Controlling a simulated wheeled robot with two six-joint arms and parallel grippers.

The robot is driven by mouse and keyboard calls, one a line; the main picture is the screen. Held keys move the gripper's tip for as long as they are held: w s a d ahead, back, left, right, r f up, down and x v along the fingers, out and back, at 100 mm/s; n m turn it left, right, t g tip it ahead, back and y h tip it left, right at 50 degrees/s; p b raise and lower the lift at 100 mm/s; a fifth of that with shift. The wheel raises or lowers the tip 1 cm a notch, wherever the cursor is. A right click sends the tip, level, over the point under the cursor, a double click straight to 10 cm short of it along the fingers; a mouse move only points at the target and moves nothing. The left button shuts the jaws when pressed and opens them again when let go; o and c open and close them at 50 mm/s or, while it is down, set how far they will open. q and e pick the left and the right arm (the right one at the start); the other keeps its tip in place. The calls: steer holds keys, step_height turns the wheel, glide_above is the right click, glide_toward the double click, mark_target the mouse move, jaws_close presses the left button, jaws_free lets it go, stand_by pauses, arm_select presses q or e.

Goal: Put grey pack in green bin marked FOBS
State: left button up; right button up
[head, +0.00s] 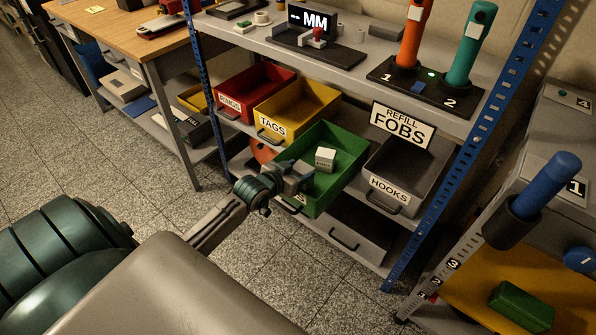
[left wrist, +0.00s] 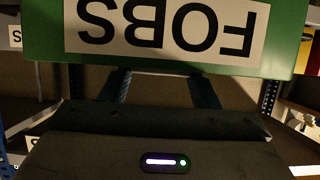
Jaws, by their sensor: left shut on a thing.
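The green bin (head: 345,181) sticks out from the shelf toward me, past the bins beside it. Its FOBS label (left wrist: 163,25) shows upside down in the left wrist view. A small pale grey pack (head: 326,158) lies inside the bin. My left gripper (head: 303,184) is at the bin's front, its fingers (left wrist: 160,88) reaching to the front face below the label. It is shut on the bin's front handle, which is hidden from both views. My right gripper is not in view.
A red bin (head: 256,85) and yellow TAGS bin (head: 297,104) stand left of the green bin. A grey HOOKS bin (head: 398,170) is to its right, below a REFILL FOBS sign (head: 402,125). A blue rack post (head: 440,185) stands at the right. Open floor lies in front.

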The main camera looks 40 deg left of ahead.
arm_select(q)
steer(key=shift+f, duration=0.55)
steer(key=o, duration=1.1)
